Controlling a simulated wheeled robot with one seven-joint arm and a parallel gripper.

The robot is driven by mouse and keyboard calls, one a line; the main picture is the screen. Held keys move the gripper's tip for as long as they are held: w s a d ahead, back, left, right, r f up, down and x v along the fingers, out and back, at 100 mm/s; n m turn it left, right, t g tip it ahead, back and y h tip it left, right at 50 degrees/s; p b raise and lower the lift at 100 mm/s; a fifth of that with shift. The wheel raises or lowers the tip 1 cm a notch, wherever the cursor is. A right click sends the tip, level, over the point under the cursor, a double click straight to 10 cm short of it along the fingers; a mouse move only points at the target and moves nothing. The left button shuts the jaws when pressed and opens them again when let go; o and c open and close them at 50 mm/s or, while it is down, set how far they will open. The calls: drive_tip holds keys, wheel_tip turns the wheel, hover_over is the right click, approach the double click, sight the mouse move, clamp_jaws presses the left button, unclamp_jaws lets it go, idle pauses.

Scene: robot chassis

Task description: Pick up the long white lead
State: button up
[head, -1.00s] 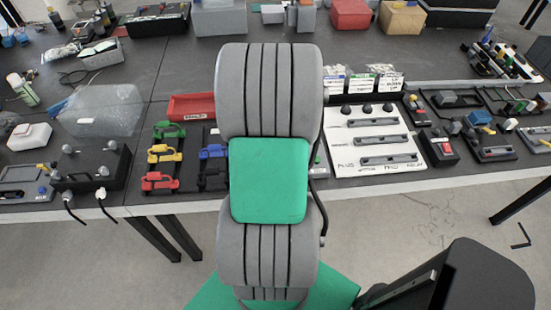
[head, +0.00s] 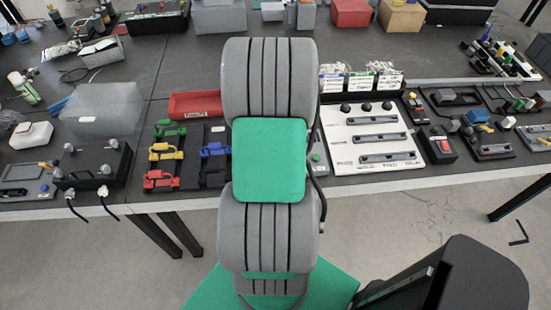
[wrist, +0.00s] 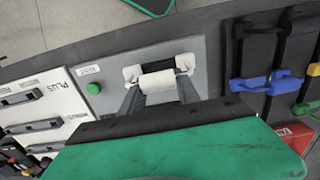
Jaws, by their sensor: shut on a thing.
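My gripper (wrist: 157,88) shows in the wrist view, with its two dark fingers closed on the ends of a white cylindrical piece (wrist: 157,80). The piece lies across the fingertips, in front of a white and black fitting on a grey panel (wrist: 200,50). I cannot tell whether it touches the fitting, or whether it is part of the long white lead; no long white cable is clearly visible. In the head view my arm hides the gripper and this piece.
A green button (wrist: 93,88) sits beside the fitting. Blue-handled clips (wrist: 265,84) on a black rack are to the right. A white board (head: 370,140) with grey bars stands right of my arm in the head view. A black box (head: 93,165) with hanging cables is at left.

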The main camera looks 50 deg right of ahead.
clamp_jaws()
drive_tip(key=shift+r, duration=0.15)
drive_tip(key=shift+r, duration=0.25)
wheel_tip(320, 180, up, 3)
drive_tip(key=shift+f+b, duration=0.2)
drive_tip(key=shift+b, duration=0.5)
drive_tip(key=s+a+r+b, duration=0.2)
drive_tip(key=s+a+r, duration=0.7)
drive_tip(key=a, duration=0.1)
drive_tip(key=shift+s+a+r, duration=0.15)
drive_tip(key=shift+a+r, duration=0.15)
drive_tip(key=shift+r, duration=0.05)
